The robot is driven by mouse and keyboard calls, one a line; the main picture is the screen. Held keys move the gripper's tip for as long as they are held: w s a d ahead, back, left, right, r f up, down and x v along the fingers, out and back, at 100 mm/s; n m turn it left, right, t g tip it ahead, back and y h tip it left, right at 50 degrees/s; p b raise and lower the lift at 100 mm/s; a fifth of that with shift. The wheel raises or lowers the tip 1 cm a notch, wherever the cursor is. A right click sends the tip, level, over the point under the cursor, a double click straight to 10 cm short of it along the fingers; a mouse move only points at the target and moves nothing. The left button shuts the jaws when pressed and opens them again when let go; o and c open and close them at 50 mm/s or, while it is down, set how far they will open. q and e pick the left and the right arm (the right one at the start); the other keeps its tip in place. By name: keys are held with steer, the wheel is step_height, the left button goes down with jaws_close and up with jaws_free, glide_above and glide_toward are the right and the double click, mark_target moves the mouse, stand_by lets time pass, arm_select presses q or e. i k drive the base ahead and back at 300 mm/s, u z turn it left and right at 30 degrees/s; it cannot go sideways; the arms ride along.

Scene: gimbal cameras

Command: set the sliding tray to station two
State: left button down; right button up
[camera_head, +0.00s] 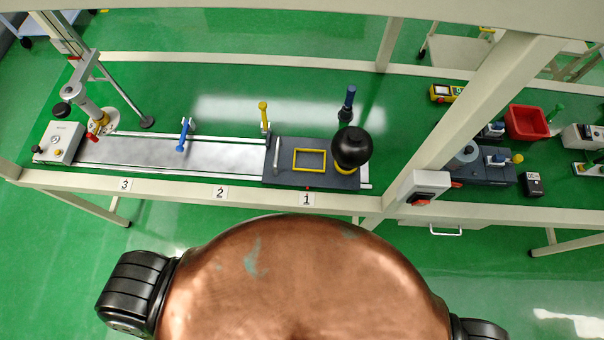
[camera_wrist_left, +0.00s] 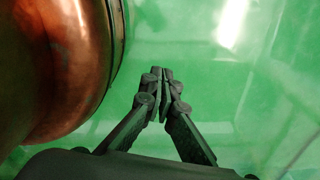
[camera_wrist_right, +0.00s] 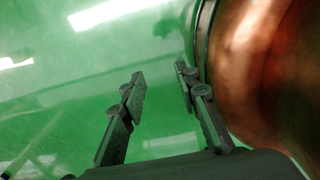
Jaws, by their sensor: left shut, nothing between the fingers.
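The sliding tray (camera_head: 275,178) is a dark grey plate on a silver rail (camera_head: 170,152) at the bench. It sits at the right end of the rail, by label 1 (camera_head: 306,199). It bears a yellow square frame, a silver handle (camera_head: 276,157) on its left side and a black ball knob (camera_head: 351,147) at its right. Label 2 (camera_head: 220,193) is left of the tray and label 3 (camera_head: 124,185) farther left. My left gripper (camera_wrist_left: 164,72) is shut and empty, beside my copper body. My right gripper (camera_wrist_right: 158,82) is open and empty. Neither gripper shows in the head view.
A blue-handled lever (camera_head: 183,136) and a yellow-handled one (camera_head: 263,114) stand along the rail's back side. A gauge box (camera_head: 60,143) and clamp stand are at the left end. A slanted beige post (camera_head: 460,120) rises right of the tray. A red bin (camera_head: 526,122) lies beyond it.

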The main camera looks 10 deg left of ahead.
mark_target(294, 161)
steer(key=u, duration=0.95)
steer(key=k, duration=0.7)
steer(key=z, duration=0.7)
steer(key=i, duration=0.35)
steer(key=u, duration=0.05)
